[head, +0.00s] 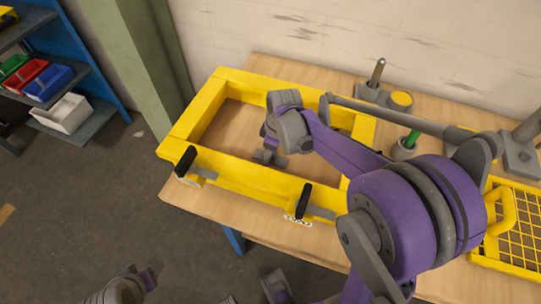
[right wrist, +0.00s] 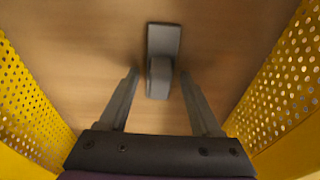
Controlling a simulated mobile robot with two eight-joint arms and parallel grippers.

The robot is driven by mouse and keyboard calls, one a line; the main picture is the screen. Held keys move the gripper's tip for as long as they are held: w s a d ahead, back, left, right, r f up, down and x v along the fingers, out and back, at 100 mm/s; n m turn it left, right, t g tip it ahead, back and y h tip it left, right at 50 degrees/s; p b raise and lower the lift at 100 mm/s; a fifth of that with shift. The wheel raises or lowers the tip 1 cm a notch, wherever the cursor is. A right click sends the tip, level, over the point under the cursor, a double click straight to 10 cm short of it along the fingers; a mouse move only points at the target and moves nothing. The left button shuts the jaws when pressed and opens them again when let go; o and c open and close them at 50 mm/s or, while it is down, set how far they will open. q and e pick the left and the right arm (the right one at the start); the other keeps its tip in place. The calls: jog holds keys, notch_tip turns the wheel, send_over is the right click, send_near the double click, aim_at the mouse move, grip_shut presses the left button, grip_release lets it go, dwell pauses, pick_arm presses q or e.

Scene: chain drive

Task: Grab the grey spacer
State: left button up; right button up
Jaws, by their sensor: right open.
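The grey spacer (right wrist: 164,40) appears in the right wrist view as a grey piece with a flat block and a rounded part, on the wooden surface. My right gripper (right wrist: 159,75) is open, its two fingers pointing at the piece, one to each side of its nearer rounded part. A gap shows between each finger and the piece. In the head view my right gripper (head: 266,150) reaches down inside the yellow frame (head: 240,177). Grey shapes at its tip are too small to separate there. My left gripper is not clearly visible.
Perforated yellow walls (right wrist: 28,95) flank the right gripper. Black-handled clamps (head: 186,162) sit on the frame's front. A grey post (head: 377,72), a green-topped grey part (head: 406,146) and a yellow mesh guard (head: 516,225) stand on the wooden table (head: 275,68).

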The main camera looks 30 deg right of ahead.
grip_shut()
dwell(0.3)
